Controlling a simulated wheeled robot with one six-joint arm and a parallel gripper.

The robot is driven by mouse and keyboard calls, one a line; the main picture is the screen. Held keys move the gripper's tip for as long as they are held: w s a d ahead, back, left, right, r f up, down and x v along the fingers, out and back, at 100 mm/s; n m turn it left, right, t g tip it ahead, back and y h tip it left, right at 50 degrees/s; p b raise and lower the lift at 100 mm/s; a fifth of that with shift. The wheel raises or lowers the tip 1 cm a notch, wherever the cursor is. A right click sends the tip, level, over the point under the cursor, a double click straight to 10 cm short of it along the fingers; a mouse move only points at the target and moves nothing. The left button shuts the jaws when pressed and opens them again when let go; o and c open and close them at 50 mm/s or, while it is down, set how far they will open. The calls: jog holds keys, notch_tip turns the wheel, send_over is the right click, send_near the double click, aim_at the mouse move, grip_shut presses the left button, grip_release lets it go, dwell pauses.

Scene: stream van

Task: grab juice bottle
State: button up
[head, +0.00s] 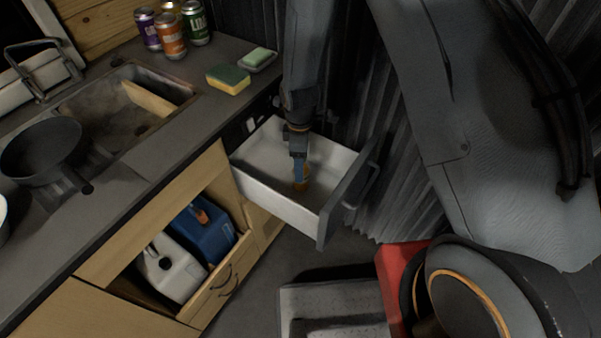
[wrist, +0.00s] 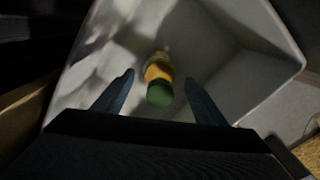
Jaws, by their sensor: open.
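The juice bottle (wrist: 158,74) has a green cap and an orange body. It is inside the open white drawer (head: 275,191), and in the head view a small orange part of it (head: 302,179) shows beside my gripper (head: 299,170). My gripper points down into the drawer. In the wrist view my gripper (wrist: 160,90) is open, with one finger on each side of the bottle and gaps between. The cap faces the camera. Most of the bottle is hidden behind my gripper in the head view.
The counter above holds a sink (head: 118,112), a black pan (head: 40,148), several cans (head: 172,38), a sponge (head: 228,79) and a soap dish (head: 258,60). A blue jug (head: 203,236) and a white jug (head: 171,269) stand in the cabinet below.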

jog(key=shift+f+p, duration=0.75)
jog(key=shift+f, duration=1.75)
jog(key=shift+w, duration=0.1)
jog(key=c, duration=1.4)
